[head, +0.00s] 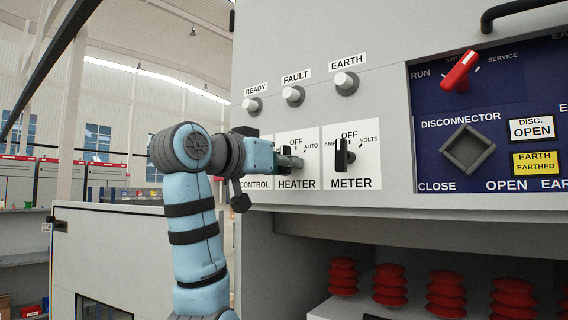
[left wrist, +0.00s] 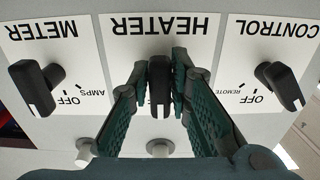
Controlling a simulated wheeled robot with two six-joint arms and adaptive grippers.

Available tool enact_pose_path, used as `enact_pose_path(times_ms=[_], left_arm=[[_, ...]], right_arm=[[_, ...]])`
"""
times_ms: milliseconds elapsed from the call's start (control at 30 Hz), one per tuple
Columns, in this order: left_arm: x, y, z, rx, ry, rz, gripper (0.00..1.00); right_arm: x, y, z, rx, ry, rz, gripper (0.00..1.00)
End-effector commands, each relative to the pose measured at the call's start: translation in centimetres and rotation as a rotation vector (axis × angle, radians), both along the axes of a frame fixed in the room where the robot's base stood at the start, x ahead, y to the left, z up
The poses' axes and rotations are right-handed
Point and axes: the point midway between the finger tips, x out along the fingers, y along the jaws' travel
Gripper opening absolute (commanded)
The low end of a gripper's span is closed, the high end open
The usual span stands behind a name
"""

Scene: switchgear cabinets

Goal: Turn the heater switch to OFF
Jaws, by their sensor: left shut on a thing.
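The heater switch is a black knob (left wrist: 158,88) on the white HEATER plate (head: 297,184). My left gripper (head: 292,162) reaches it from the left in the head view and covers most of it. In the left wrist view, which is upside down, the two green fingers of the gripper (left wrist: 160,78) are closed on both sides of the knob. The knob stands upright, its white-marked end toward the OFF side of the plate. The OFF label shows above it in the head view. My right gripper is not in view.
The METER knob (head: 344,155) is close on the right, and the CONTROL knob (left wrist: 280,86) is on the other side. READY, FAULT and EARTH lamps (head: 346,83) sit above. A blue panel with a red selector (head: 460,72) is at right. Red insulators (head: 446,293) stand below.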

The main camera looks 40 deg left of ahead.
Motion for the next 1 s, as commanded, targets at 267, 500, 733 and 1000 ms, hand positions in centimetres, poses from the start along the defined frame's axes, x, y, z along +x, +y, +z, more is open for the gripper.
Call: enact_pose_path(times_ms=[267,500,733,1000], left_arm=[[0.0,0.0,-0.1,-0.001,0.003,-0.001,0.35],[-0.6,0.0,0.0,-0.001,0.000,0.001,0.35],[-5.3,-0.1,0.0,0.001,-0.001,0.001,0.35],[-7.5,-0.1,-0.1,-0.001,0.003,0.000,0.35]], right_arm=[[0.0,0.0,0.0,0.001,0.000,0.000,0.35],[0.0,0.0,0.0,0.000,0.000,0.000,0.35],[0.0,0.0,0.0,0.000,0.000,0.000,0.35],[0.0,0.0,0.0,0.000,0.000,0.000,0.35]])
